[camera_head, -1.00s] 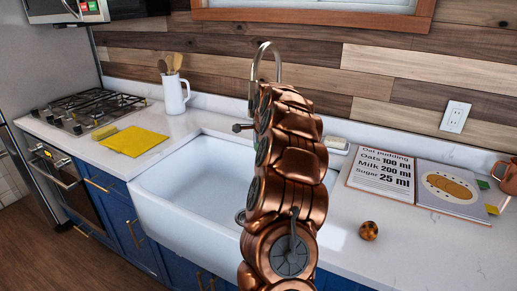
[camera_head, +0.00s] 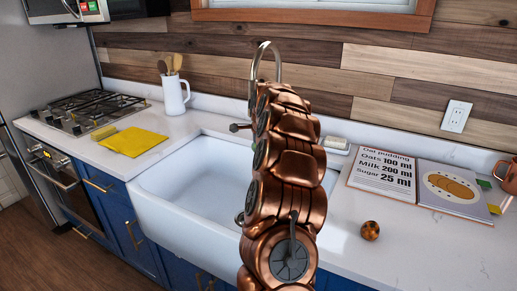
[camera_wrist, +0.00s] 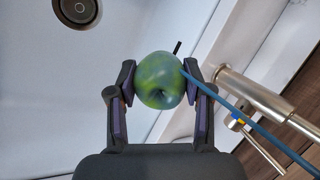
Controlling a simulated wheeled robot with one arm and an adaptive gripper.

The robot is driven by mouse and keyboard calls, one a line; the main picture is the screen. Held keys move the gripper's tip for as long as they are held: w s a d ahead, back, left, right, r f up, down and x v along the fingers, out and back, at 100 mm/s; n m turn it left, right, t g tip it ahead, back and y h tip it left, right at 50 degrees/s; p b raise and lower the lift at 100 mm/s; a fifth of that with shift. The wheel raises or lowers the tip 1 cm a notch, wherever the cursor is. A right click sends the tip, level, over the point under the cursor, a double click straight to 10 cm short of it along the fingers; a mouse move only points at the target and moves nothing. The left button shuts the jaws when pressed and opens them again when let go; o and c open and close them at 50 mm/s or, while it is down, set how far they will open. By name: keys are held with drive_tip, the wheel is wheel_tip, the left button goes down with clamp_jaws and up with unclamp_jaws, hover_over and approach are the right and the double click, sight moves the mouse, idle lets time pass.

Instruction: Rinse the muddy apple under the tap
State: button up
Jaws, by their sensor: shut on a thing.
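A green apple (camera_wrist: 157,80) is held between the two fingertips of my gripper (camera_wrist: 158,84) in the wrist view, over the white sink (camera_head: 170,190). The side I see is green with darker patches; I make out no clear brown mud. A thin blue streak (camera_wrist: 250,123), which looks like a stream of water, meets the apple's right side. The metal tap (camera_head: 265,46) arches behind my arm in the head view. Its base and lever also show in the wrist view (camera_wrist: 262,97). My gripper and the apple are hidden behind my arm in the head view.
The sink drain (camera_wrist: 78,8) is clear. On the counter right of the sink are a brown ball (camera_head: 370,230), an open recipe book (camera_head: 415,185) and a copper mug (camera_head: 509,180). Left of the sink lie a yellow cloth (camera_head: 133,141) and a white utensil jug (camera_head: 173,97).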

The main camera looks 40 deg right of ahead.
drive_tip(key=shift+s+d, duration=0.1)
drive_tip(key=shift+d, duration=0.1)
drive_tip(key=shift+s+d+b, duration=0.2)
drive_tip(key=shift+d+b, duration=0.15)
drive_tip(key=shift+s+a, duration=0.1)
drive_tip(key=shift+s+a+f+b, duration=0.2)
drive_tip(key=shift+s+b, duration=0.15)
drive_tip(key=shift+b, duration=0.25)
drive_tip(key=s+a+b, duration=0.4)
drive_tip(key=s+b, duration=0.1)
drive_tip(key=shift+s+r+b, duration=0.2)
drive_tip(key=shift+s+b, duration=0.2)
idle(1.3)
drive_tip(key=s+a+r+b, duration=0.2)
drive_tip(key=s+r, duration=0.2)
drive_tip(key=shift+a, duration=0.35)
idle(0.6)
